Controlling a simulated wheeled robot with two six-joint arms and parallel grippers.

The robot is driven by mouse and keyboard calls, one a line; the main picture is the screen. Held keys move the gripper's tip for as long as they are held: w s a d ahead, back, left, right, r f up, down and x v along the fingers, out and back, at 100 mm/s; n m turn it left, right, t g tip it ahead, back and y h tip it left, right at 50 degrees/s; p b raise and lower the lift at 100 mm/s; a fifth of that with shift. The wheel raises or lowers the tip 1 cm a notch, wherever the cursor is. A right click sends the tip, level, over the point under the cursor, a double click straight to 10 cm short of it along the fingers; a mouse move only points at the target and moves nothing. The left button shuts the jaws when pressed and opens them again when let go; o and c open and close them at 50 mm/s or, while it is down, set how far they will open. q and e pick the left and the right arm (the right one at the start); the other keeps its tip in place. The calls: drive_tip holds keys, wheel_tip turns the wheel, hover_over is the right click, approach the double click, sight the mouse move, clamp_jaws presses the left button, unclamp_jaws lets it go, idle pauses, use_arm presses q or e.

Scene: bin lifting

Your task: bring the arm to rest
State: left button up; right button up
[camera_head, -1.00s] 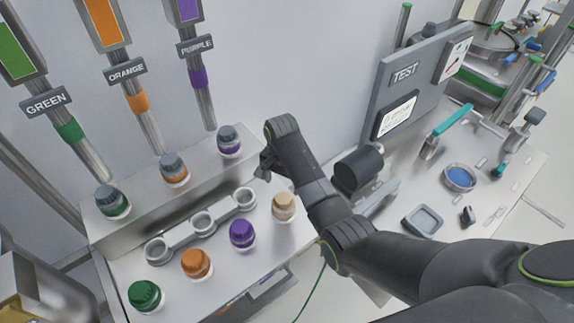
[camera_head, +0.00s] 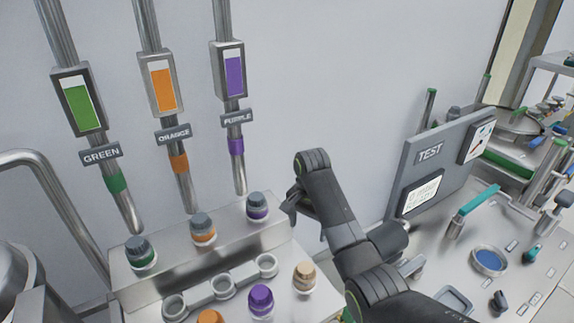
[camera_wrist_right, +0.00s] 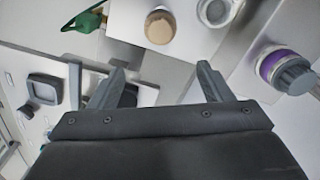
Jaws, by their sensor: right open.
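My right arm comes in from the lower right in the head view, bent upward. Its gripper (camera_head: 288,207) points left and hangs in front of the wall, just right of the purple-banded bottle (camera_head: 257,206) on the raised ledge. In the right wrist view my right gripper (camera_wrist_right: 163,80) has its two fingers spread wide with nothing between them. My left gripper does not show in the head view.
Below are an empty three-ring holder (camera_head: 223,287), a purple-capped bottle (camera_head: 261,300) and a tan-capped bottle (camera_head: 305,277). A TEST panel (camera_head: 440,165) and a blue dish (camera_head: 489,261) stand right of my arm.

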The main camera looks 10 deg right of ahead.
drive_tip(key=s+d+f+n+t, duration=0.1)
drive_tip(key=s+d+f+n, duration=0.1)
drive_tip(key=s+d+f, duration=0.6)
drive_tip(key=s+d+f+n+t, duration=0.1)
drive_tip(key=s+d+f, duration=0.35)
drive_tip(key=s, duration=0.55)
drive_tip(key=s+d+r+n+t+h, duration=0.1)
drive_tip(key=s+d+r+n, duration=0.15)
drive_tip(key=s, duration=0.85)
drive_tip(key=s+d+r+n+t+h, duration=0.1)
drive_tip(key=s+d+r+n, duration=0.15)
drive_tip(key=s, duration=0.85)
wheel_tip(320, 180, down, 36)
drive_tip(key=d+g+b, duration=0.2)
drive_tip(key=b, duration=0.6)
drive_tip(key=s+a+f+b, duration=0.1)
drive_tip(key=s+f+b, duration=0.2)
drive_tip(key=s+f, duration=0.4)
drive_tip(key=s+f+y+b, duration=0.1)
drive_tip(key=s+f+b, duration=0.2)
drive_tip(key=s+f, duration=0.4)
wheel_tip(320, 180, down, 6)
drive_tip(key=shift+s+a+f+g, duration=0.1)
drive_tip(key=shift+s+a+g, duration=0.25)
drive_tip(key=shift+a+g, duration=0.05)
